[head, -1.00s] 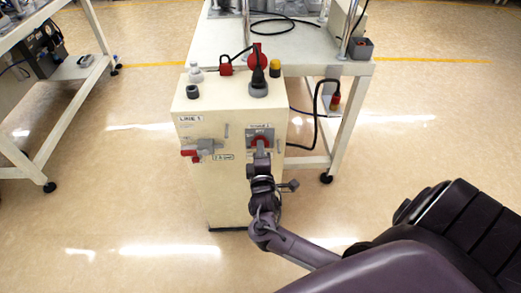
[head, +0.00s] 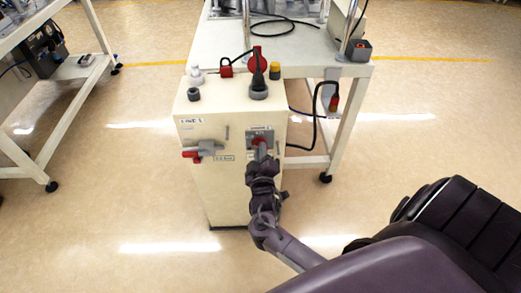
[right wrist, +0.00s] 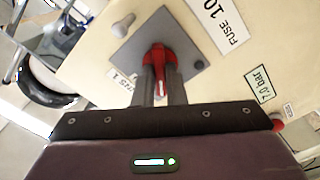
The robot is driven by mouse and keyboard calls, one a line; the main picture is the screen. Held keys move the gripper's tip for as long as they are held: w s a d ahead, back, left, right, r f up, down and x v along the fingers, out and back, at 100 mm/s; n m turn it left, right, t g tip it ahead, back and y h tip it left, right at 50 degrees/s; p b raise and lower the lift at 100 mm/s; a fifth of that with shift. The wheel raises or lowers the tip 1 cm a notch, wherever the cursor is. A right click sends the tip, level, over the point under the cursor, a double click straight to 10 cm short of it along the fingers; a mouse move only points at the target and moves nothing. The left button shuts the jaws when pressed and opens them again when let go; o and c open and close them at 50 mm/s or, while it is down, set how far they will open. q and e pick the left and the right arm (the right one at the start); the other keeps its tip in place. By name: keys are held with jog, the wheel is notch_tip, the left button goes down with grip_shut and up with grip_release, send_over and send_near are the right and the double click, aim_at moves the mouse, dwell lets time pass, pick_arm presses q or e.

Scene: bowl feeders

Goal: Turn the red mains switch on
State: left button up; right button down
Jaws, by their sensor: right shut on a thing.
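The red mains switch (head: 258,141) is on a grey plate on the front of the cream cabinet (head: 228,185), at its upper right. My right gripper (head: 262,149) is at the switch. In the right wrist view, its two fingers (right wrist: 160,84) are on either side of the red handle (right wrist: 157,56) and shut on it. The handle lies at a slant to the edges of the grey plate (right wrist: 126,52). The fingers hide the handle's sides and part of the plate. My left gripper is not in view.
A grey and red valve (head: 203,150) sticks out left of the switch. On the cabinet top are a dark lever knob (head: 259,88), a red padlock (head: 226,67) and small buttons. A workbench (head: 300,60) stands behind. The floor left of the cabinet is clear.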

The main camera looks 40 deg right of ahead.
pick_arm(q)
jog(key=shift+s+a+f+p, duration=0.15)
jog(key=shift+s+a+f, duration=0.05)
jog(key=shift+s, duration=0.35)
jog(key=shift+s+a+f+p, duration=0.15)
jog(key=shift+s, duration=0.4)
pick_arm(e)
jog(key=shift+f+m, duration=0.1)
jog(key=shift+m, duration=5.1)
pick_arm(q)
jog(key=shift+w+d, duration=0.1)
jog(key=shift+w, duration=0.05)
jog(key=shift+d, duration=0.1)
pick_arm(e)
jog(key=c, duration=1.5)
grip_release()
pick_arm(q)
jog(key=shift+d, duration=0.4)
